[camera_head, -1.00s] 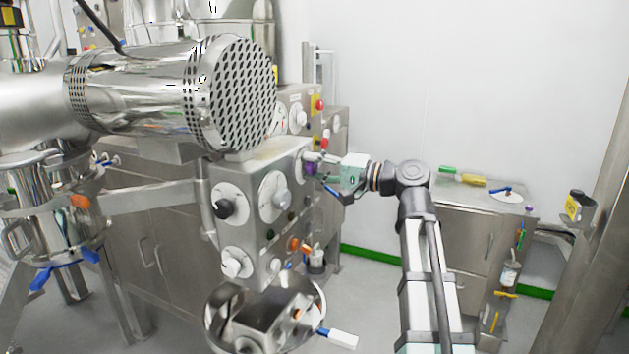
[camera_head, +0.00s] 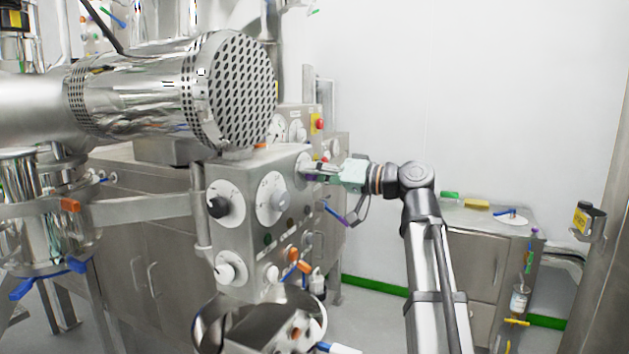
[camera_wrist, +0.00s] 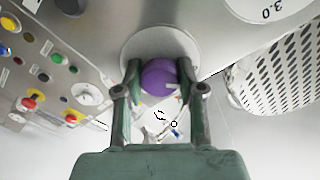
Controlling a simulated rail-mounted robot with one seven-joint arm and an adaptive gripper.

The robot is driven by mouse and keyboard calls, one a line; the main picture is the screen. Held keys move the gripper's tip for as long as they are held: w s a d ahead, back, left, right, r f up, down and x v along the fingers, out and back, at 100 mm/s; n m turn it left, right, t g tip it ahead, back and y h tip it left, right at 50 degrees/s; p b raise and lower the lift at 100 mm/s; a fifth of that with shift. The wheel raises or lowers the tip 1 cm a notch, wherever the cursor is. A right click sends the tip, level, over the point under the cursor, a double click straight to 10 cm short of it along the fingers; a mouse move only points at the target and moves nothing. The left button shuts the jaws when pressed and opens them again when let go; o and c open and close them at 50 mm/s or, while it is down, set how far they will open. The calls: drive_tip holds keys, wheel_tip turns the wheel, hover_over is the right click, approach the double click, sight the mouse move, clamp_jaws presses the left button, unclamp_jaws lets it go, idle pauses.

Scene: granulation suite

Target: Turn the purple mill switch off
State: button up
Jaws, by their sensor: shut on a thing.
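The purple mill switch (camera_wrist: 158,77) is a round knob on a pale disc on the steel control panel, seen in the wrist view. My gripper (camera_wrist: 160,85) has one finger on each side of the knob and is shut on it. In the head view my gripper (camera_head: 318,170) reaches the upper right of the panel (camera_head: 250,172) from the right. The knob is mostly hidden there by the fingers. A small light mark shows on the knob's lower right in the wrist view.
The perforated steel cylinder (camera_head: 238,90) stands just above and left of the panel. Other dials, such as a black knob (camera_head: 217,207), share the panel. A steel bowl (camera_head: 215,325) is below. A cabinet (camera_head: 470,250) stands at the right. The white wall behind is clear.

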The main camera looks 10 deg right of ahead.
idle(0.3)
drive_tip(key=o, duration=1.2)
drive_tip(key=shift+c, duration=0.2)
drive_tip(key=shift+s+d, duration=0.1)
drive_tip(key=v, duration=1.1)
drive_tip(key=shift+s+d, duration=0.25)
drive_tip(key=shift+d, duration=0.05)
